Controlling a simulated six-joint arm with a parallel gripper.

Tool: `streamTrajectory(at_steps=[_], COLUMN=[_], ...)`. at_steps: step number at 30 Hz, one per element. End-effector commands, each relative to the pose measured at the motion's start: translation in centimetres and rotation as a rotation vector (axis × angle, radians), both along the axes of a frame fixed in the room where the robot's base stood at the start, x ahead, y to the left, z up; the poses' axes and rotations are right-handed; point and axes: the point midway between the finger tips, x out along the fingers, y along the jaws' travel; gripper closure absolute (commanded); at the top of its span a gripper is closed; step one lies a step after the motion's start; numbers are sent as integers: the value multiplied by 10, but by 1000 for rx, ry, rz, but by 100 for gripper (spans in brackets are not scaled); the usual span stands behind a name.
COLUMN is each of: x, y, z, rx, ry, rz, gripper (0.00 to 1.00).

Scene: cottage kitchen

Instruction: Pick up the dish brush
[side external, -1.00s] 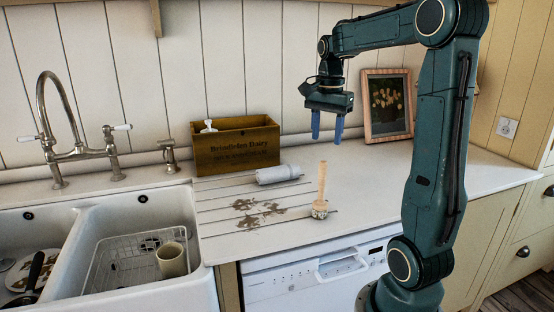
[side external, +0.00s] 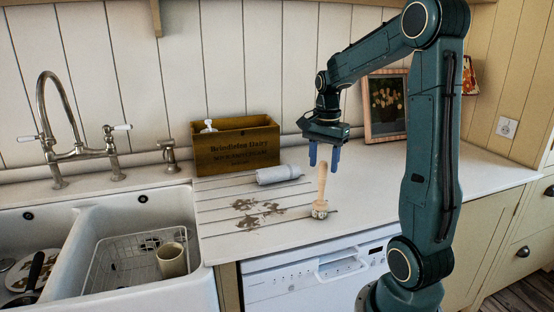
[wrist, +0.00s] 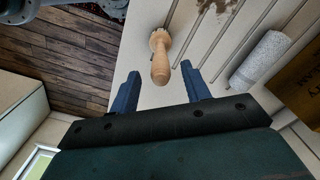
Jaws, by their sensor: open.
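The dish brush (side external: 322,190) stands upright on the white counter, bristle head down and pale wooden handle up. My gripper (side external: 324,168) is open and points down, with its blue fingertips near the top of the handle in the side view. In the wrist view the brush handle (wrist: 161,66) shows ahead of the gap between my two blue fingers (wrist: 161,80), apart from both. Nothing is between the fingers. How far the fingers are from the handle in depth is hard to tell.
A grey-white roll (side external: 279,174) lies on the grooved drainer left of the brush, by brown stains (side external: 248,220). A wooden crate (side external: 236,148) stands behind. A framed picture (side external: 386,106) leans at the back right. The sink (side external: 200,285) is to the left. Counter right of the brush is clear.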

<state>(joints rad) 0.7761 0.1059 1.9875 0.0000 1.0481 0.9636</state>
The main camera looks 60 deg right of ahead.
Motion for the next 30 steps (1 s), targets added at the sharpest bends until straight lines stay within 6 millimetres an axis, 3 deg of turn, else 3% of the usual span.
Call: streamTrajectory(at_steps=[9,24,30], x=[1,1,1], y=[0,0,0], z=[-29,-29,-29], rx=[1,0,0], ry=[1,0,0], rz=[0,0,0], gripper=[53,53,90])
